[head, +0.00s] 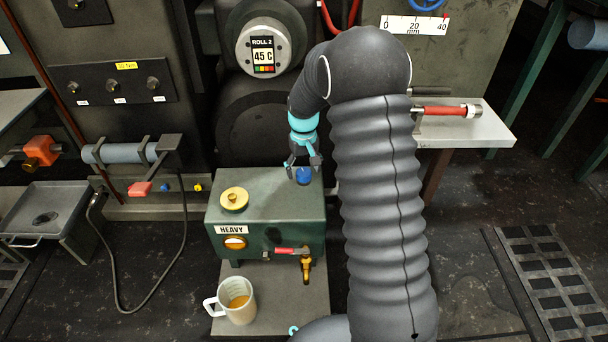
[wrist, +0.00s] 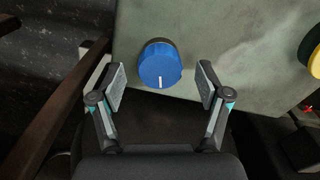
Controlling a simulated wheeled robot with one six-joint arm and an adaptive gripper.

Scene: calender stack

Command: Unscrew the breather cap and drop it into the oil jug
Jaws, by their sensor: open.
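The breather cap (wrist: 160,65) is a blue knob with a white mark, on top of the green box labelled HEAVY. In the head view the blue cap (head: 304,175) sits at the box's back right corner, partly hidden by my gripper (head: 303,163). In the wrist view my gripper (wrist: 161,85) is open, with one finger on each side of the cap and visible gaps to both. The fingers do not touch it. The oil jug (head: 238,302) is a white mug with a handle and amber liquid, standing in front of the box.
The green box (head: 262,203) carries a yellow cap (head: 234,198) at its left. A red-handled valve (head: 286,251) and brass spout (head: 306,268) stick out of its front. My arm hides the area to the right.

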